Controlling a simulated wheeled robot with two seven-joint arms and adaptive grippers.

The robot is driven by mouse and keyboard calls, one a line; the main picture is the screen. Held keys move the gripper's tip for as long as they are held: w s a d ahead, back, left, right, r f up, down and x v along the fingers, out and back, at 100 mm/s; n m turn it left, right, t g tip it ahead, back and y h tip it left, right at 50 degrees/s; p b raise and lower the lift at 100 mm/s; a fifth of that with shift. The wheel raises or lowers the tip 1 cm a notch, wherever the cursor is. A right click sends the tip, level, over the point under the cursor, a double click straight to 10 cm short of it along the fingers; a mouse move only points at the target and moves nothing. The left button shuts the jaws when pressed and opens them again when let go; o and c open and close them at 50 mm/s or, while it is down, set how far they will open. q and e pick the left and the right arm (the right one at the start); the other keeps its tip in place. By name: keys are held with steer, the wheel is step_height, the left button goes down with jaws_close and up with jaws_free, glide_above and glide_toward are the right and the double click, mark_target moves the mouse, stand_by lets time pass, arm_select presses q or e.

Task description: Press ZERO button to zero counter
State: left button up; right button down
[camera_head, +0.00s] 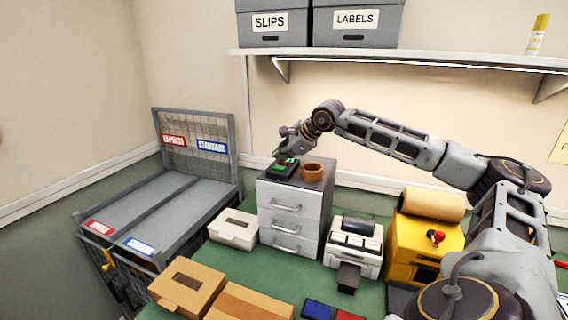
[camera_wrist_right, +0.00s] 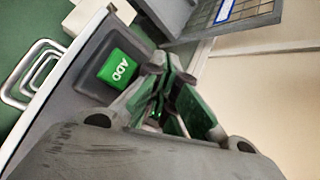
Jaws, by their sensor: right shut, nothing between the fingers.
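The counter (camera_head: 274,173) is a dark box on top of the grey drawer cabinet (camera_head: 272,202). A green button shows on it, and in the right wrist view this green button (camera_wrist_right: 117,69), on the dark counter body (camera_wrist_right: 91,75), reads ADD. No ZERO label shows; the part of the counter behind my fingers is hidden. My right gripper (camera_head: 283,157) is shut and empty, at the counter's top. In the right wrist view the gripper (camera_wrist_right: 172,85) lies just right of the ADD button; I cannot tell whether it touches the counter. My left gripper is not in view.
A white printer-like device (camera_head: 343,256) and a yellow machine (camera_head: 410,245) stand to the right. A white box (camera_head: 233,238) and a grey two-lane rack (camera_head: 160,205) are to the left.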

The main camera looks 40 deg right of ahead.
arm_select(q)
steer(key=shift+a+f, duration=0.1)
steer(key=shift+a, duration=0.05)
arm_select(e)
steer(key=shift+f, duration=0.1)
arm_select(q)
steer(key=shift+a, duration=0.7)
arm_select(e)
steer(key=shift+r, duration=0.25)
steer(key=shift+r+p, duration=0.3)
steer(key=shift+r, duration=0.15)
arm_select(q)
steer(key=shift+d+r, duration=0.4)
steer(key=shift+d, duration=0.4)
arm_select(e)
steer(key=shift+r, duration=0.15)
